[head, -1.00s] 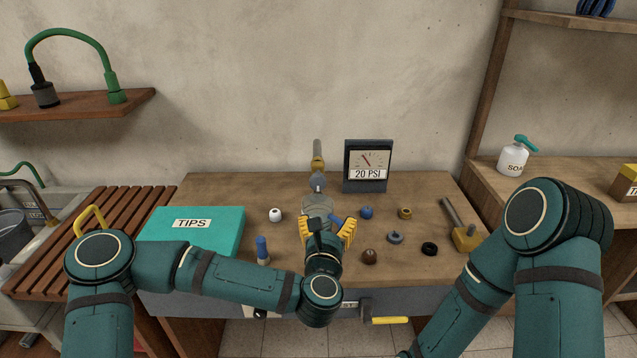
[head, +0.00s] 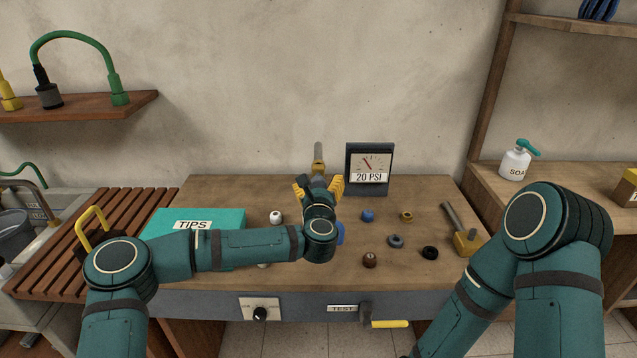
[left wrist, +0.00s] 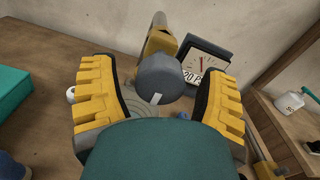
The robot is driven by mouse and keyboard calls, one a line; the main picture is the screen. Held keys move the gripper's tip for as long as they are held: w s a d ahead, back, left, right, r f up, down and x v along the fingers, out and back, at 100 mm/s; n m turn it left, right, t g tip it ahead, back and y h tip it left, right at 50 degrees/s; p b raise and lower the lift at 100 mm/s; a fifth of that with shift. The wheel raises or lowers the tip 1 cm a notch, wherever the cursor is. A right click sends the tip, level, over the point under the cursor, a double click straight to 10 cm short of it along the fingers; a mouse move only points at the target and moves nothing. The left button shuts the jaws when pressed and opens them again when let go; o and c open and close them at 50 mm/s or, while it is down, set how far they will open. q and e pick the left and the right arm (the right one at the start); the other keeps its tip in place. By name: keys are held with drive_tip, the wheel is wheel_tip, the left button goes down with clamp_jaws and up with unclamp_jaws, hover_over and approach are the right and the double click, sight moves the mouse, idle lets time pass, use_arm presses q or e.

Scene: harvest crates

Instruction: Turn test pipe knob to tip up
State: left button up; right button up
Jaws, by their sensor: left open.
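The test pipe (head: 318,152) stands at the back middle of the workbench, with a brass-yellow fitting on it. In the left wrist view its grey round knob (left wrist: 160,72) has a white mark low on its near side. My left gripper (head: 318,184) is open, and its yellow fingers show on either side of the knob in the wrist view, with gaps at both sides. In the head view the gripper mostly hides the knob. My right arm reaches down out of the frame, and its gripper is not in view.
A pressure gauge (head: 369,169) reading 20 PSI stands just right of the pipe. A teal TIPS box (head: 170,222) is at the left. Several small caps and rings lie on the bench (head: 320,277). A dial (head: 260,312) and a yellow-handled lever (head: 388,323) are on the front panel.

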use_arm(q)
drive_tip(key=shift+w, duration=0.7)
drive_tip(key=shift+c, duration=0.2)
drive_tip(key=shift+f, duration=0.1)
clamp_jaws()
